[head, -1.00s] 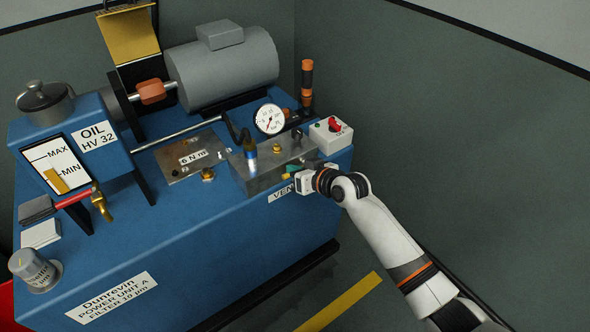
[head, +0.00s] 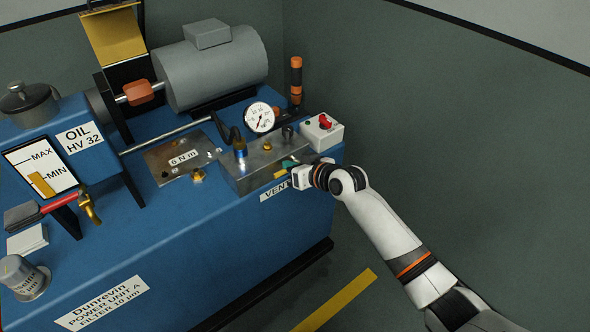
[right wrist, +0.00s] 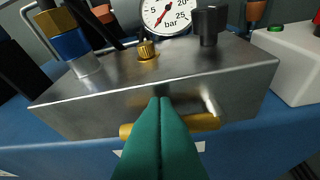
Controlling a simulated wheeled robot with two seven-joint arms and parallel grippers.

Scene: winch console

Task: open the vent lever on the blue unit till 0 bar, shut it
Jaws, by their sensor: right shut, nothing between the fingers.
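The blue unit (head: 215,245) carries a metal valve block (head: 240,180) on its front right edge. The yellow vent lever (right wrist: 208,122) lies crosswise on the block's front face in the right wrist view. A little of it shows in the head view (head: 280,175). My right gripper (right wrist: 160,102) is shut and empty, its teal fingers in front of the lever and hiding its middle. I cannot tell whether they touch it. It also shows in the head view (head: 288,163). The gauge (head: 260,117) has its red needle at the low end, near 0 bar. My left gripper is not in view.
A white switch box (head: 323,132) with a red knob stands right of the block. A blue-and-brass fitting (right wrist: 70,38) and a black knob (right wrist: 208,24) rise from the block's top. The floor at right is clear.

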